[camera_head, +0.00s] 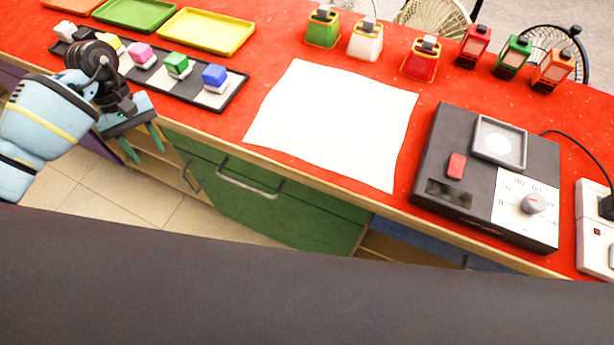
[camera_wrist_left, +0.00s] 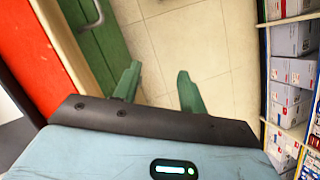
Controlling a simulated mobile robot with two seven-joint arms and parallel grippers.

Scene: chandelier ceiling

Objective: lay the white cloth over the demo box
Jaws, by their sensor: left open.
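The white cloth (camera_head: 335,122) lies flat and spread out on the red counter, its near edge close to the counter's front edge. The demo box, which I take to be the dark box (camera_head: 440,150) with a red switch, a dial and a framed pale disc, stands to the right of the cloth. The cloth is beside the box, with a narrow gap between them, and the box's top is uncovered. My left gripper (camera_head: 147,153) is open and empty, pointing down in front of the counter, well left of the cloth. It also shows in the left wrist view (camera_wrist_left: 158,80), with only floor between its fingers.
A dark tray strip (camera_head: 190,98) with several coloured blocks lies left of the cloth. Green (camera_head: 136,14) and yellow (camera_head: 205,32) trays are behind it. Several small coloured lantern-like items stand at the back. A white power strip (camera_head: 594,232) is at far right. Green drawers (camera_head: 265,200) are below.

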